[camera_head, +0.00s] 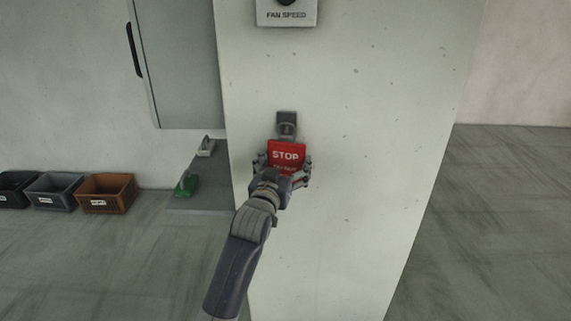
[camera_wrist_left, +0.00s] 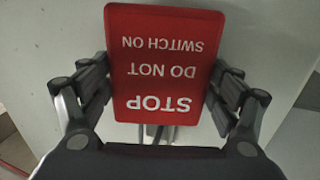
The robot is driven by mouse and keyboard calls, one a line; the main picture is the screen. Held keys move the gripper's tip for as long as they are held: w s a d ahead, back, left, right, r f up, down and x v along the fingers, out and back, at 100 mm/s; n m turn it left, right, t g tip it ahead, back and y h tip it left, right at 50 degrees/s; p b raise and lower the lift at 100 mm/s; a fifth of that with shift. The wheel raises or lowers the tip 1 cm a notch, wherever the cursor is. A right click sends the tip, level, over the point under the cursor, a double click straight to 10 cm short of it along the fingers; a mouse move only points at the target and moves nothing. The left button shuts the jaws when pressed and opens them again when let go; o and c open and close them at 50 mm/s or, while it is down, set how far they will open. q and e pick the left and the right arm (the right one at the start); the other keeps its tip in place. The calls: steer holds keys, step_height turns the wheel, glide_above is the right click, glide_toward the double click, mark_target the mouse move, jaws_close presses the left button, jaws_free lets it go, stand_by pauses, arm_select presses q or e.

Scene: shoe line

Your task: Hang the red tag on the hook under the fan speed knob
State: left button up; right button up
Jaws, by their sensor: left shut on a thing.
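The red tag (camera_head: 287,152) reads STOP in white and is at the column face in the head view. In the left wrist view the tag (camera_wrist_left: 165,60) fills the upper middle, its text upside down. My left gripper (camera_head: 284,169) is shut on the tag, a finger at each side edge. The hook (camera_head: 287,118) is on a dark plate on the column, directly above the tag. A grey loop shows between tag and plate; I cannot tell whether it is over the hook. The fan speed panel (camera_head: 286,14) with its dark knob is higher up, cut by the top edge.
The pale column (camera_head: 350,200) stands close in front of me. A grey shelf (camera_head: 205,199) at its left holds a green item (camera_head: 186,186) and a pale item (camera_head: 206,147). Bins, one of them brown (camera_head: 106,194), stand at the far left. The floor at right is clear.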

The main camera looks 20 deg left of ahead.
arm_select(q)
steer(key=o, duration=1)
